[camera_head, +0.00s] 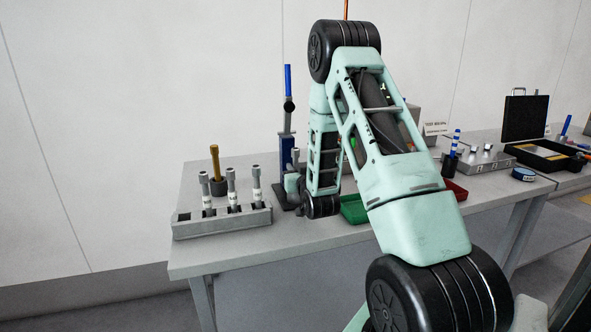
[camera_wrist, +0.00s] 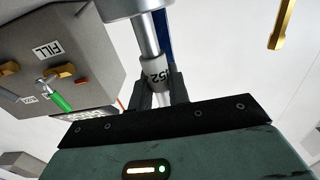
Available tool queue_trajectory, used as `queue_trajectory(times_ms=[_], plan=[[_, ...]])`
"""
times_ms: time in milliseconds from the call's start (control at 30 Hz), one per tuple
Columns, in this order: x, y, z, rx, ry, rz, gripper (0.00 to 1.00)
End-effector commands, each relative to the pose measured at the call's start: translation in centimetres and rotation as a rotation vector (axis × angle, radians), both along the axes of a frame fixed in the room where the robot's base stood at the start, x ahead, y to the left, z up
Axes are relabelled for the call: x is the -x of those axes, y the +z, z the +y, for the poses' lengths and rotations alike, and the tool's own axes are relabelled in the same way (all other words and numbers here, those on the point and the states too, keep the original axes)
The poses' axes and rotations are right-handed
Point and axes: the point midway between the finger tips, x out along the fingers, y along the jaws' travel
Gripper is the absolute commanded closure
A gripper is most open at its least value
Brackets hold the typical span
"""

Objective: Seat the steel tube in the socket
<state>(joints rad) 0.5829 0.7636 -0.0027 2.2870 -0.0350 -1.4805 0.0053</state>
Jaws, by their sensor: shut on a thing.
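In the wrist view my gripper (camera_wrist: 160,92) is shut on a steel tube (camera_wrist: 149,35) with a white label band that shows "52". A wider steel head tops the tube. In the head view my gripper (camera_head: 293,183) is at the table's back, beside a blue press-like stand (camera_head: 286,145) with a dark base. The tube's head (camera_head: 296,154) shows just above it, and the tube looks about upright. My arm hides part of this area. I cannot make out the socket or the tube's lower end, so I cannot tell whether they touch.
A grey rack (camera_head: 222,222) at the table's left holds several similar tubes. A gold rod (camera_head: 215,160) stands in a dark cup behind it. A green tray (camera_head: 354,209) lies right of my gripper. A grey box labelled FILL (camera_wrist: 60,60) shows in the wrist view.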

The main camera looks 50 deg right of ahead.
Motion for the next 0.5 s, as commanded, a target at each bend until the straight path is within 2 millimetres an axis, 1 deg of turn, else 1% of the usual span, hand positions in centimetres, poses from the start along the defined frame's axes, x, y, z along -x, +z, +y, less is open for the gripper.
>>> queue_trajectory(times_ms=[67, 100, 133, 167, 500], plan=[[-0.01, -0.35, 0.01, 0.001, 0.000, -0.001, 1.00], [0.01, -0.25, 0.01, 0.000, 0.000, 0.000, 0.74], [0.01, -0.22, 0.01, -0.001, 0.000, 0.001, 0.66], [0.01, -0.22, 0.01, -0.001, 0.000, 0.001, 0.61], [0.01, 0.07, -0.01, -0.001, 0.000, 0.001, 0.61]])
